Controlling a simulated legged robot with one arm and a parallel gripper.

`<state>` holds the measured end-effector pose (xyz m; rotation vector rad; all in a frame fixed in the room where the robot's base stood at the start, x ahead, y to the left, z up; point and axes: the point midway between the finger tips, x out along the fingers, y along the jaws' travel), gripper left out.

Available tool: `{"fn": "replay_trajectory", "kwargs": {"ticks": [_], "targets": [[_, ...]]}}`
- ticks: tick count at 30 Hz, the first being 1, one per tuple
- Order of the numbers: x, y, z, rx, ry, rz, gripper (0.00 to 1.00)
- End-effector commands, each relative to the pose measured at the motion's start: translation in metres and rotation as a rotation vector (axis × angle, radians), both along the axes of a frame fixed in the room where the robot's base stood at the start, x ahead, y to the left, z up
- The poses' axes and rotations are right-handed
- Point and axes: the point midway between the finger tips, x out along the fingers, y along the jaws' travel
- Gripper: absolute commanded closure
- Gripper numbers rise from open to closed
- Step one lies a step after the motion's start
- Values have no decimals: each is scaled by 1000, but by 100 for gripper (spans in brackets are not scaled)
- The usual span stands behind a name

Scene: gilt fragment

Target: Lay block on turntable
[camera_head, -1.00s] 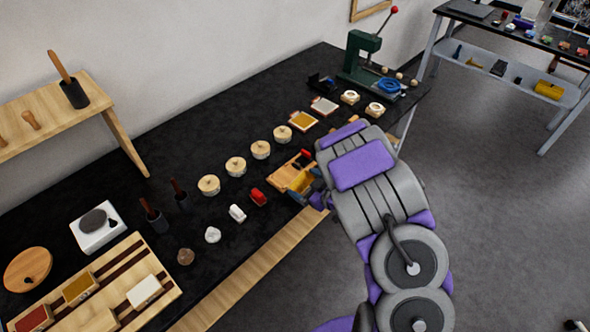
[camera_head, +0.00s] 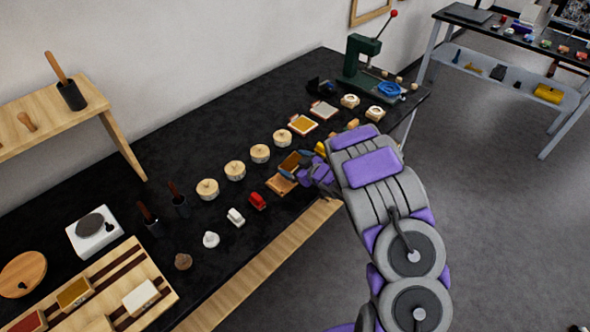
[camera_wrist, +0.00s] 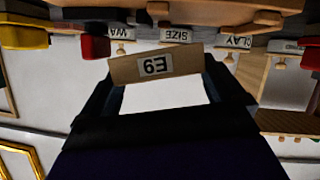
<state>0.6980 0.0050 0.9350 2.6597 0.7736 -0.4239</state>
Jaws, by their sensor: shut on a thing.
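My gripper (camera_head: 296,165) is at the front middle of the black bench, with its blue fingers shut on a small wooden block (camera_head: 290,162). The block appears raised above a wooden tray (camera_head: 282,187). In the wrist view the block (camera_wrist: 128,71) shows as a tan bar with a white printed label, held between the dark fingers. Part of the block is hidden by the gripper. A round wooden disc with a dark knob (camera_head: 22,273), which looks like the turntable, lies at the bench's far left, well away from my gripper. Its top looks bare.
Several round lidded pots (camera_head: 235,170) stand in a row behind. Red (camera_head: 257,201) and white (camera_head: 236,216) small items sit left of my gripper. A white device (camera_head: 95,235) and a slatted wooden rack (camera_head: 115,262) stand near the disc. A green press (camera_head: 362,60) stands at the back right.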

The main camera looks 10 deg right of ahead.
Motion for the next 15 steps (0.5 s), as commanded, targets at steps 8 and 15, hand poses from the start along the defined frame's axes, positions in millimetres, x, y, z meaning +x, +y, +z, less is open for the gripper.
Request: {"fn": "replay_trajectory", "kwargs": {"ticks": [8,15], "targets": [[-2,0,-20,0,3,-1,36],[-2,0,-24,0,4,-1,36]]}}
